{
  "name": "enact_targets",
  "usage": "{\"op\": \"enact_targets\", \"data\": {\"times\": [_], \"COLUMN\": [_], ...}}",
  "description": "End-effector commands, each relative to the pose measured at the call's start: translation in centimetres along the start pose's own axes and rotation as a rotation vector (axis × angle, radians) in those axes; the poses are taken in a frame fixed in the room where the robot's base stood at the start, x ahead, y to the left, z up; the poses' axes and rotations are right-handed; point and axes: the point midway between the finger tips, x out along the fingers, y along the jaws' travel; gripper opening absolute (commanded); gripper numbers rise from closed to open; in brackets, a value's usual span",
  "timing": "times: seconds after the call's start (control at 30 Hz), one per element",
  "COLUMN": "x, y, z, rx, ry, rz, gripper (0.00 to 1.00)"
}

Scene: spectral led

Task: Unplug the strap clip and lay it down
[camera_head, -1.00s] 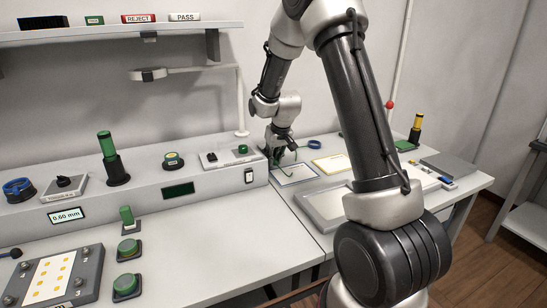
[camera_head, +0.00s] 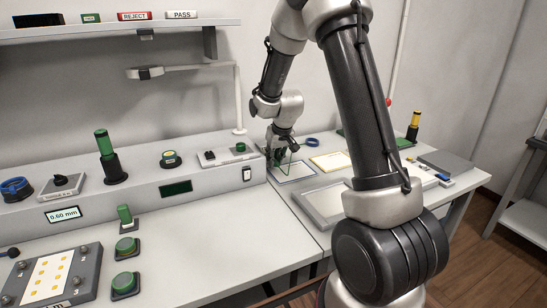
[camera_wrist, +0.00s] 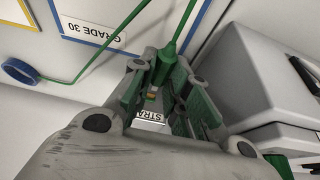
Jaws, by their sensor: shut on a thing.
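My gripper (camera_head: 273,161) is at the back of the right-hand bench, against the side of the grey console. In the wrist view my gripper (camera_wrist: 169,95) is shut on the green strap clip (camera_wrist: 163,66). A thin green cord (camera_wrist: 108,43) runs from the clip past the mats; the cord (camera_head: 290,162) also shows in the head view. Below the clip, between the fingers, is a white label (camera_wrist: 149,116) reading "STRA". The fingers hide much of the clip's lower end, so I cannot tell whether it is still seated.
A blue ring (camera_head: 313,142) lies beside a blue-edged mat (camera_head: 297,172) and a yellow-edged mat (camera_head: 330,161). A grey tray (camera_head: 320,204) lies nearer the front. The console (camera_head: 215,178) stands close on the left. The white bench surface (camera_wrist: 60,125) shows bare near the gripper.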

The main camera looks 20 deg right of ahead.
Motion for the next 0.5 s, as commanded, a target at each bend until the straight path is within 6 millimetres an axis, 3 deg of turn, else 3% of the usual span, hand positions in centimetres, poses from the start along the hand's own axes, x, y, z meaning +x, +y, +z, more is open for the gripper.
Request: {"op": "enact_targets", "data": {"times": [0.5], "x": [-0.22], "y": [0.0], "z": [0.58], "rx": [0.0], "ry": [0.0], "rz": [0.0], "gripper": [0.0]}}
